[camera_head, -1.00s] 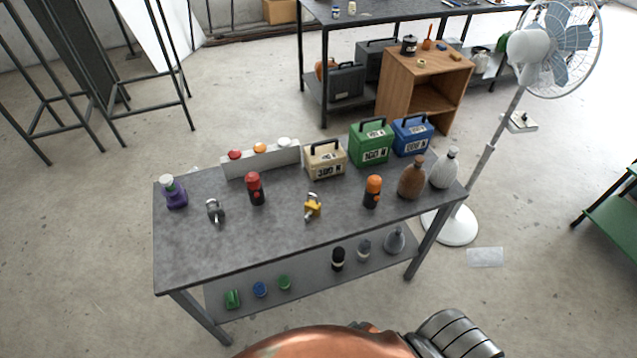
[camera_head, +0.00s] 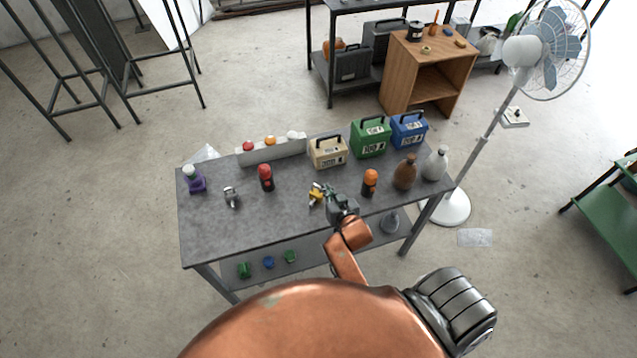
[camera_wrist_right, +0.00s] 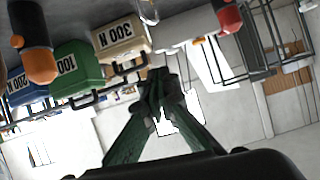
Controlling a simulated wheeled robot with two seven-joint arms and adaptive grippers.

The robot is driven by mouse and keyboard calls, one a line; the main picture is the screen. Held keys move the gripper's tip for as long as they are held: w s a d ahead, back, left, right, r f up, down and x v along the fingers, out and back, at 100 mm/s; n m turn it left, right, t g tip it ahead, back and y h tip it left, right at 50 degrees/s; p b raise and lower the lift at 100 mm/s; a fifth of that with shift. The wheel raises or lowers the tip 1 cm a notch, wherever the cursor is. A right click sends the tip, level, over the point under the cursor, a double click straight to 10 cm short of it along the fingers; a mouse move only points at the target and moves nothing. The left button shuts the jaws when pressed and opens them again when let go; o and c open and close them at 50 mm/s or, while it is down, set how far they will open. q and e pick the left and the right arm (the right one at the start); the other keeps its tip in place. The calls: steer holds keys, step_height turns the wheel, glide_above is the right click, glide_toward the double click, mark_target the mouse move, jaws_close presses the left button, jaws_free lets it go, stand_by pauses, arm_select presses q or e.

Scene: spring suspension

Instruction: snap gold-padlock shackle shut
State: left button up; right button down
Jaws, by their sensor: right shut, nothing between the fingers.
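The gold padlock (camera_head: 316,196) lies on the grey workbench (camera_head: 240,225), near the middle. My right gripper (camera_head: 328,190) is shut and empty, just right of the padlock in the head view. They overlap closely there, and I cannot tell whether they touch. In the right wrist view the shut fingers (camera_wrist_right: 158,88) meet with nothing between them. A shiny metal loop (camera_wrist_right: 149,12) shows at the top edge of that view. It may be the padlock's shackle, but its body is cut off. I cannot tell how far open the shackle is. My left gripper is not in view.
A grey padlock (camera_head: 232,197) and red-capped bottle (camera_head: 266,178) stand left of the gold padlock. An orange-capped bottle (camera_head: 369,183) stands right of my gripper. Beige (camera_head: 327,152), green (camera_head: 370,138) and blue (camera_head: 408,130) boxes line the back. The bench's front left is clear.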

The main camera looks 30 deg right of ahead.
steer(key=shift+w, duration=0.1)
steer(key=p, duration=0.2)
glide_above(318, 186)
step_height(318, 186, down, 4)
steer(key=shift+f, duration=0.2)
steer(key=f, duration=0.1)
steer(key=s+f, duration=0.1)
steer(key=shift+a+f, duration=0.15)
steer(key=shift+f, duration=0.2)
steer(key=shift+s+a+f, duration=0.1)
steer(key=shift+a+f, duration=0.05)
steer(key=shift+f, duration=0.5)
